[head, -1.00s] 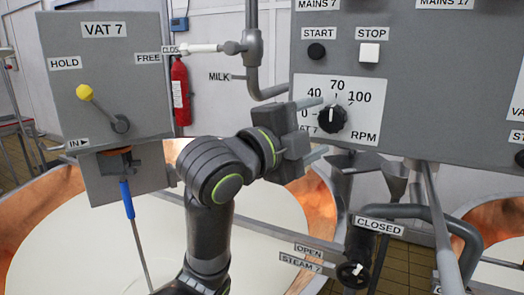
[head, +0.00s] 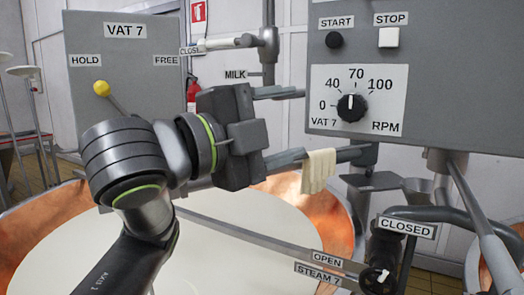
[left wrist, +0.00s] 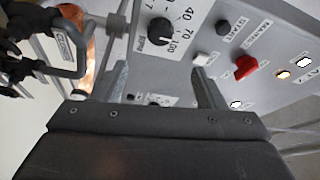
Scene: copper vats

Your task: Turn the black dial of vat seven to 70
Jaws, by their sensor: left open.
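The black dial (head: 351,107) of vat seven sits on a white scale plate (head: 379,114) marked 0, 40, 70, 100 and RPM. Its white mark points almost straight up, at or very close to 70. My left gripper (head: 296,124) is open and empty, left of the dial and apart from it. In the left wrist view the dial (left wrist: 160,31) shows beyond the two spread fingers (left wrist: 163,78), with clear space between. My right gripper is not in view.
A black START button (head: 334,40) and white STOP button (head: 389,38) are above the plate. A pale cloth (head: 318,171) hangs on a pipe below. The steam valve knob (head: 377,280) is low right. The open copper vat (head: 325,222) lies below my arm.

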